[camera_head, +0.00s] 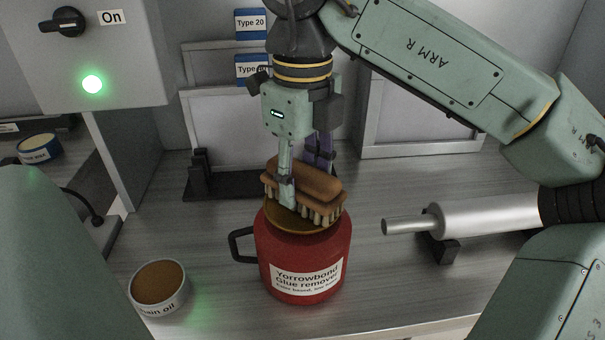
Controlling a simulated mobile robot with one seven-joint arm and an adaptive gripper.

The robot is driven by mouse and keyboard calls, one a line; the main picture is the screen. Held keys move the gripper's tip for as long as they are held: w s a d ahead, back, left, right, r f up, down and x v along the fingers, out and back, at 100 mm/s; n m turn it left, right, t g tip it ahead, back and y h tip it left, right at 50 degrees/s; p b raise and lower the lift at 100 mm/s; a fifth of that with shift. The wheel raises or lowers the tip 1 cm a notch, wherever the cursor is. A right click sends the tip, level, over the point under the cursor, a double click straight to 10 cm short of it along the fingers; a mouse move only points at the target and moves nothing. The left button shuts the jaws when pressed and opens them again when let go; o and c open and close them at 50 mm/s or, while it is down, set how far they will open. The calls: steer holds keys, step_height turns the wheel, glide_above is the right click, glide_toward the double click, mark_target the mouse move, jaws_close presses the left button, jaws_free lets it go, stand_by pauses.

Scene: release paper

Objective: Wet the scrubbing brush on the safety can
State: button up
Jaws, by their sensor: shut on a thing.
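The safety can (303,262) is red with a black handle on its left. Its label reads "Yorrowbond Glue remover". It stands upright on the bench in the middle of the view. A brownish round top (285,221) shows on it. The scrubbing brush (318,183) has a brown wooden back and pale bristles that point down. My gripper (300,180) points down and is shut on the brush. The brush is over the can's top with its bristles at or just above it. I cannot tell whether they touch.
A round tin of brown oil (160,284) stands at the front left. A silver cylinder with a narrow nozzle (470,219) lies on a black support at the right. Panels and frames (420,120) stand behind. A grey box with a green light (92,84) is at upper left.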

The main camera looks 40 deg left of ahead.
mark_target(302, 169)
steer(key=shift+f+b, duration=0.45)
steer(key=shift+f, duration=0.25)
stand_by(0.5)
stand_by(0.7)
step_height(302, 169, up, 7)
steer(key=p, duration=0.6)
stand_by(0.9)
